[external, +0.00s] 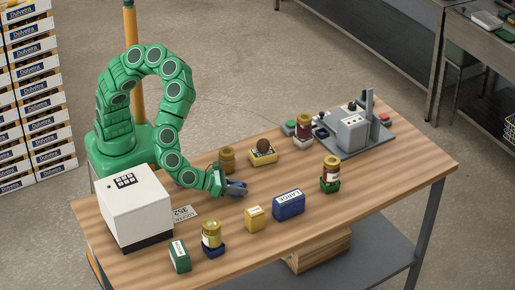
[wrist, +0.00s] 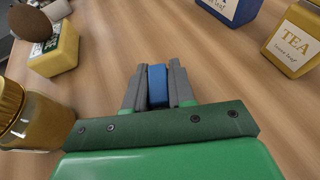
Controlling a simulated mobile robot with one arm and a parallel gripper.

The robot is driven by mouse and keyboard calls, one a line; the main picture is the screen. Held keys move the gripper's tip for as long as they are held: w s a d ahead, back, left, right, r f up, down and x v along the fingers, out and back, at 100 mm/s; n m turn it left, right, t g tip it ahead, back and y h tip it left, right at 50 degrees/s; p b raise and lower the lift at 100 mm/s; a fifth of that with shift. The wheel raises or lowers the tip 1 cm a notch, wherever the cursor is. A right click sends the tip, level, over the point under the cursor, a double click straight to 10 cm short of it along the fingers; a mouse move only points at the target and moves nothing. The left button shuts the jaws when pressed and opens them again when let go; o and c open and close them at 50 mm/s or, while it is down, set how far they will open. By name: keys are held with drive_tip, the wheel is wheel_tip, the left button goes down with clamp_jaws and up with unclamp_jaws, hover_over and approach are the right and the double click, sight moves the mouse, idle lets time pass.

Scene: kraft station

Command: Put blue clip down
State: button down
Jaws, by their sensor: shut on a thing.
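The blue clip (wrist: 157,85) is a small blue block between the two grey fingers of my gripper (wrist: 157,88) in the wrist view. My gripper is shut on it. In the external view my gripper (external: 236,188) is low over the wooden table (external: 375,195), left of the blue box labelled LARGE (external: 288,205). The clip is mostly hidden there by the fingers. I cannot tell whether the clip touches the table top.
A gold-lidded jar (external: 227,160) stands close behind my gripper. A yellow tea box (external: 254,218), a jar on a blue base (external: 211,236) and a white box (external: 135,207) are nearby. A yellow box with a brown ball (external: 263,154) stands farther back. Bare wood lies ahead of the fingers.

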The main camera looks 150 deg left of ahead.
drive_tip(key=c, duration=1)
unclamp_jaws()
drive_tip(key=shift+o, duration=0.2)
drive_tip(key=v, duration=0.3)
drive_tip(key=shift+d+r, duration=0.15)
drive_tip(key=shift+d, duration=0.05)
drive_tip(key=r, duration=0.5)
drive_tip(key=shift+a, duration=0.25)
drive_tip(key=shift+r, duration=0.9)
